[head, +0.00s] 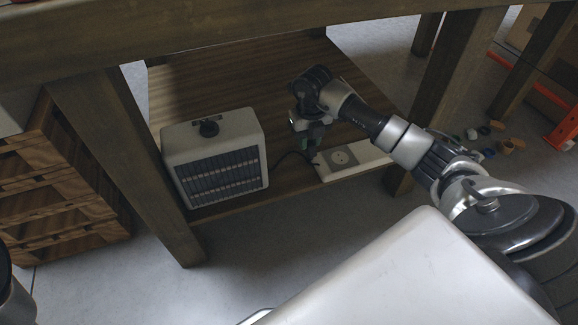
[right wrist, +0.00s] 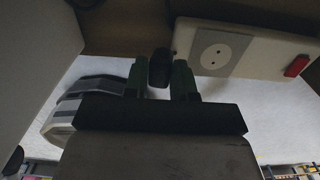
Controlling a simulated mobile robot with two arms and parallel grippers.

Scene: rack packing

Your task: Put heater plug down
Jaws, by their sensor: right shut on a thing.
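The black heater plug (right wrist: 160,68) is between the two green-tipped fingers of my right gripper (right wrist: 160,82), which is shut on it. In the head view my right gripper (head: 308,146) is over the wooden lower shelf, between the heater and the power strip; the plug is hard to make out there. The white heater (head: 215,158) stands upright on the shelf with its dark grille facing front. A dark cord runs near the gripper toward the strip. The left gripper is not in view.
The white power strip (head: 351,161) lies at the shelf's right front; its round socket (right wrist: 215,54) looks empty and a red switch (right wrist: 297,66) shows. The wooden shelf (head: 205,84) is bare behind the heater. Table legs (head: 128,150) flank it. Wooden crates (head: 62,190) stand left.

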